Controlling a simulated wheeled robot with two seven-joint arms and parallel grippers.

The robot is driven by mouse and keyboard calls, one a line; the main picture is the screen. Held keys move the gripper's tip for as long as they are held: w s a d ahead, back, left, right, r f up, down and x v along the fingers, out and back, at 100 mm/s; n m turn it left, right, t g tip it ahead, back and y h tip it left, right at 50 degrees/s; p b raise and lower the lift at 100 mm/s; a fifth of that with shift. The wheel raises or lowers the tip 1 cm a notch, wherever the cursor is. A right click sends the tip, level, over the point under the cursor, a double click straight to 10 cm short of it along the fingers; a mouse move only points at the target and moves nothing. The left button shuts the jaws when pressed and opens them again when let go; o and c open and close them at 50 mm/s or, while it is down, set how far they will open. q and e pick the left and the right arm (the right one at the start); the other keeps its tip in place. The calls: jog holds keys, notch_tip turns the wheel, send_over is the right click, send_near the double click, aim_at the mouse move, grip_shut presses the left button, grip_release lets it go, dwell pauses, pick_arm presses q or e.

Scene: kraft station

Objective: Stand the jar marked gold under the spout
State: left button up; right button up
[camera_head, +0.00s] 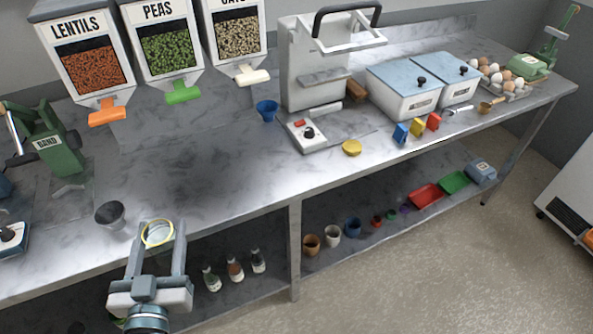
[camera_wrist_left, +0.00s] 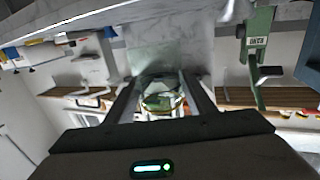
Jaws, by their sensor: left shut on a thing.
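My left gripper (camera_head: 160,236) is shut on a clear glass jar with a gold rim (camera_head: 157,232), at the table's front edge in the head view. The jar also shows between the fingers in the left wrist view (camera_wrist_left: 162,101). I cannot read any mark on it. Three spouts hang under the wall bins: orange under lentils (camera_head: 107,114), green under peas (camera_head: 182,93) and cream under the third bin (camera_head: 252,76). The jar is apart from them, nearer the front. My right gripper is not in view.
A dark grey cup (camera_head: 110,214) stands just left of the jar. A green sealing tool (camera_head: 48,143) stands at the left. A blue cup (camera_head: 267,110) and a white press-like machine (camera_head: 318,90) stand farther right. The worktop below the bins is mostly clear.

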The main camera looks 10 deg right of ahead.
pick_arm(q)
jog(key=shift+w+d, duration=0.1)
jog(key=shift+d, duration=0.05)
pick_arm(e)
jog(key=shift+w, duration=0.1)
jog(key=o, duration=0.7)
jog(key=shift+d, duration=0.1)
pick_arm(q)
jog(key=shift+w+d+r, duration=0.1)
jog(key=shift+w+d, duration=0.15)
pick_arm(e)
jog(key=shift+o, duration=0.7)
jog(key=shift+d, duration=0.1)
pick_arm(q)
jog(key=w+d+r+m+h, duration=0.1)
jog(key=w+d+r+h, duration=0.1)
jog(key=w+d, duration=0.3)
jog(key=w+d+r+m+h, duration=0.1)
jog(key=w+d+r+h, duration=0.1)
jog(key=w+d, duration=0.4)
jog(key=d+r, duration=0.1)
jog(key=d, duration=0.3)
jog(key=shift+d+m, duration=0.15)
jog(key=shift+m, duration=0.15)
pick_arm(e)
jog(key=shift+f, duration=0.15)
